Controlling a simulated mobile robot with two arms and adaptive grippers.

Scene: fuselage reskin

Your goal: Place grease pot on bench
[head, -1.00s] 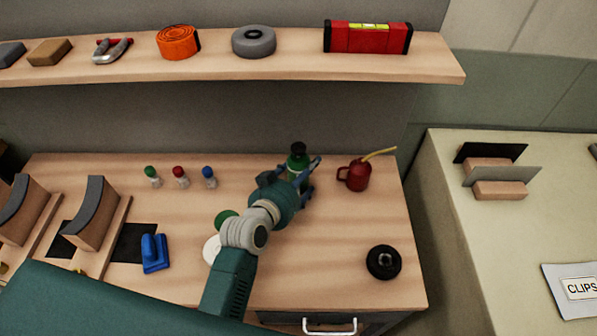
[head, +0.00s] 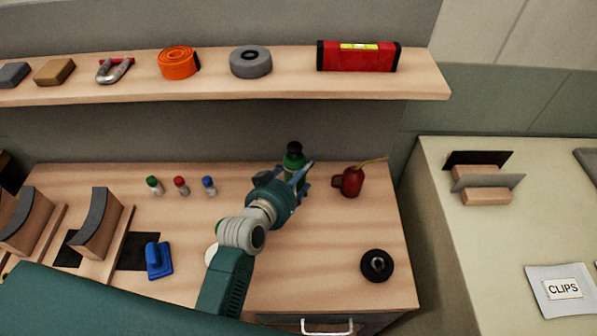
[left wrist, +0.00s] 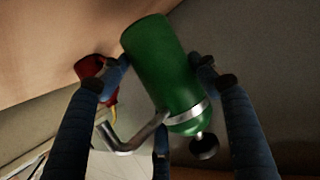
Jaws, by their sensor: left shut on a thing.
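A green canister (head: 293,157) with a black top is at the back of the bench (head: 320,235). In the left wrist view the canister (left wrist: 163,70) shows a metal band, a bent metal tube and a black knob. My left gripper (head: 301,178) is around its body, and its fingers (left wrist: 160,78) also show in the left wrist view. They are shut on the canister. Its base is hidden in the head view, so I cannot tell whether it touches the bench. I cannot tell whether it is the grease pot. My right gripper is not in view.
A red oil can (head: 350,181) stands close right of the gripper. A black round item (head: 377,265) lies at the front right. Several small bottles (head: 181,186) and a blue tool (head: 159,260) are to the left. A loaded shelf (head: 285,89) overhangs behind.

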